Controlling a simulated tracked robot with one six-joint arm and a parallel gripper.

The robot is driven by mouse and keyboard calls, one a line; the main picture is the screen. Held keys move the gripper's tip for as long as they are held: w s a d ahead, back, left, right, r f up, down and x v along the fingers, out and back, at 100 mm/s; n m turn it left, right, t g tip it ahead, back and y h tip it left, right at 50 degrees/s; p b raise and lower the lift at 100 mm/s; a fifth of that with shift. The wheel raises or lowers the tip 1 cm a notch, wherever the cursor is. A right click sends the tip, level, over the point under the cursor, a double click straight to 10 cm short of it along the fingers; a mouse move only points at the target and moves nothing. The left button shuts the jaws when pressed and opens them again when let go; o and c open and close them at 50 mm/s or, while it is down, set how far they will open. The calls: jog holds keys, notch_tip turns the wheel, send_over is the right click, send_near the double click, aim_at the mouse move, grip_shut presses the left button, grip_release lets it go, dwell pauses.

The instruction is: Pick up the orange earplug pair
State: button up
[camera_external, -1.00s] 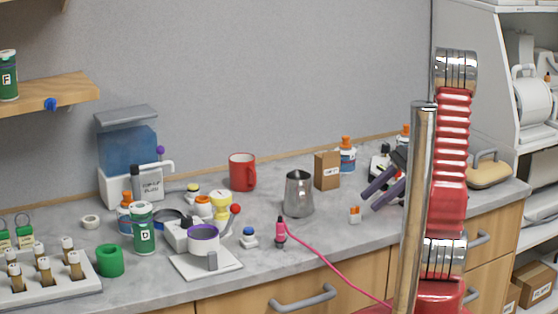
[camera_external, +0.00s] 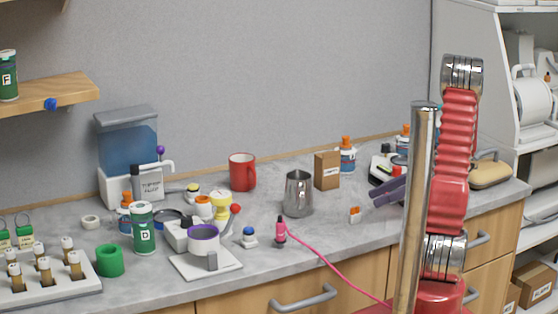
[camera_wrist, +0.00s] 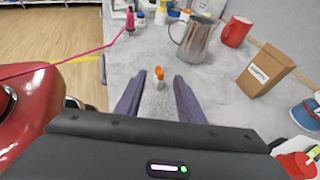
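The orange earplug pair (camera_external: 355,214) is a small white piece with orange tops on the grey counter, to the right of the metal pitcher (camera_external: 298,194). In the wrist view the earplug pair (camera_wrist: 159,76) shows in the gap between my two purple fingertips, slightly beyond them. My gripper (camera_wrist: 158,84) is open and holds nothing. In the outside view my gripper (camera_external: 375,196) is just right of the earplug pair, with its fingers pointing left; the arm hides part of it.
A cardboard box (camera_external: 327,170) and red mug (camera_external: 242,172) stand behind. An orange-capped bottle (camera_external: 346,155) stands at the back. The counter around the earplugs is clear.

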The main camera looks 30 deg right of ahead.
aim_at(356, 207)
jog(key=x, duration=0.7)
jog(key=shift+x, duration=2.55)
jog(key=shift+f, duration=0.1)
jog(key=shift+d, duration=0.1)
jog(key=shift+c, duration=0.5)
grip_shut()
